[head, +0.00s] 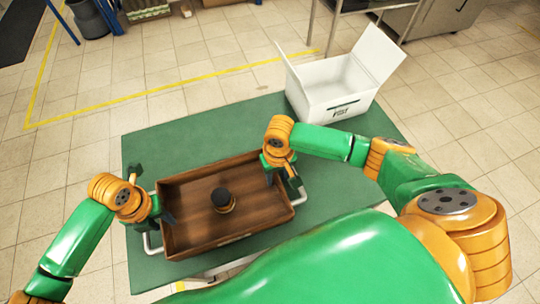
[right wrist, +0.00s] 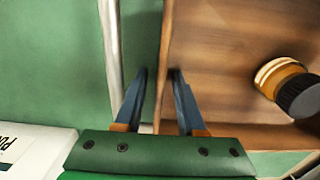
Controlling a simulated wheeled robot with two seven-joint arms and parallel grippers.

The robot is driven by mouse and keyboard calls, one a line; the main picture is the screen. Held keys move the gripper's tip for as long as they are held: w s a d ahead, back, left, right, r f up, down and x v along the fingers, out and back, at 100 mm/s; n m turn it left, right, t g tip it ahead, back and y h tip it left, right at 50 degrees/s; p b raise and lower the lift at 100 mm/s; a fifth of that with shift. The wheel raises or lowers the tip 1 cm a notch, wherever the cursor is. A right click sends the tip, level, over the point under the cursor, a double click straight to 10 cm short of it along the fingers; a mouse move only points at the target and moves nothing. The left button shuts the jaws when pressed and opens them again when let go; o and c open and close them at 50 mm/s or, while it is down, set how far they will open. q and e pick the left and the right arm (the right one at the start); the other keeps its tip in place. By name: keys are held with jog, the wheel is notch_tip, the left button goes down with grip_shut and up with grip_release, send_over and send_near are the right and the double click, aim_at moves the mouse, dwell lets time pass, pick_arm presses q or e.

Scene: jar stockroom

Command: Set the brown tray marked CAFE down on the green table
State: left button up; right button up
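The brown tray (head: 185,237) lies level over the green table (head: 200,138); it looks set down on it, though its underside is hidden. A mark on its front wall is too small to read. A jar with a black lid (head: 222,198) stands inside, also seen in the right wrist view (right wrist: 298,92). My left gripper (head: 160,214) is at the tray's left end, its fingers apart around the wall. My right gripper (right wrist: 158,72) is open at the right end, one finger inside the wall and one between wall and handle (right wrist: 112,60).
A white open box (head: 335,85) with raised flaps and a dark label stands on the table's far right corner. The table is clear behind the tray. My right arm crosses the table's right side. Tiled floor with yellow lines lies beyond.

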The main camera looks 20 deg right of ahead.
jog(key=shift+r, duration=0.2)
notch_tip(320, 180, up, 12)
jog(key=shift+f, duration=0.15)
pick_arm(q)
notch_tip(320, 180, up, 12)
pick_arm(e)
jog(key=shift+f, duration=0.1)
dwell(0.3)
